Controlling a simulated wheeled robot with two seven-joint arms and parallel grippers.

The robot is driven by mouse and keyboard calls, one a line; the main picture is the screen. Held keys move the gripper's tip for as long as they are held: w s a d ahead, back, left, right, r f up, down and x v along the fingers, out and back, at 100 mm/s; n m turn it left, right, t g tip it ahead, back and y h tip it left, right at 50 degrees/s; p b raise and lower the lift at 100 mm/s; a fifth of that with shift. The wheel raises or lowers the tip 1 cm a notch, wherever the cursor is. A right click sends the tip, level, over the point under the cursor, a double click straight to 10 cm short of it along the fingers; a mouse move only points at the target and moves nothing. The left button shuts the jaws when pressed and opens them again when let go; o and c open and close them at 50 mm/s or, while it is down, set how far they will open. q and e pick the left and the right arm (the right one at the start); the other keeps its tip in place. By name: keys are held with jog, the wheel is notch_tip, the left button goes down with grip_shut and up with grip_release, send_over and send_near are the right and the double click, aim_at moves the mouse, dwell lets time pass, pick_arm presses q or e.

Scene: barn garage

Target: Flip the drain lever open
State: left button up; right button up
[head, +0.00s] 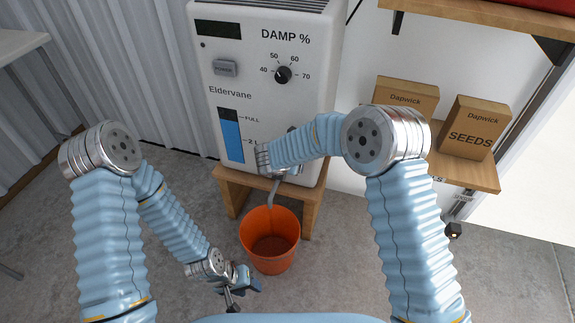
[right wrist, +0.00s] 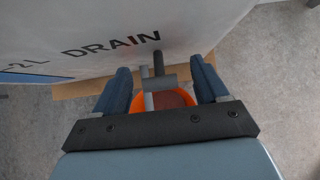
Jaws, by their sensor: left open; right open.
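The white dehumidifier (head: 320,100) stands on a wooden stand (head: 231,188). Its drain pipe (head: 273,192) hangs over an orange bucket (head: 270,240). In the right wrist view a grey drain valve with a dark upright lever (right wrist: 158,63) shows below the word DRAIN, in front of the bucket (right wrist: 178,98). My right gripper (right wrist: 160,68) is open, with one blue finger on each side of the lever; I see no clear contact. In the head view my right arm covers the lever area. My left gripper (head: 238,285) is open and empty, low in front of the bucket's left side.
Seed boxes (head: 472,128) stand on a wooden shelf (head: 484,177) right of the dehumidifier. Another shelf (head: 480,12) is above. A pale table (head: 18,44) edge is at far left. The concrete floor is clear left of the bucket.

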jog(key=shift+s+r, duration=0.1)
jog(key=v, duration=1.3)
jog(key=shift+s+r, duration=0.15)
jog(key=shift+r, duration=0.05)
jog(key=shift+a, duration=0.1)
jog(key=s+d+f+m+g+y, duration=0.2)
jog(key=s+d+f+m, duration=0.2)
jog(key=s+f+m, duration=0.3)
jog(key=s+d+f+m+g+y, duration=0.2)
jog(key=s+d+f+m, duration=0.2)
jog(key=s+f+m, duration=0.4)
jog(key=s+d+f+m+g+y, duration=0.2)
jog(key=s+d+f+m, duration=0.3)
jog(key=m, duration=1.4)
jog(key=s+f, duration=0.3)
jog(key=f, duration=0.3)
jog(key=shift+f+g+y, duration=0.2)
jog(key=shift+g+y, duration=0.1)
jog(key=shift+g, duration=0.1)
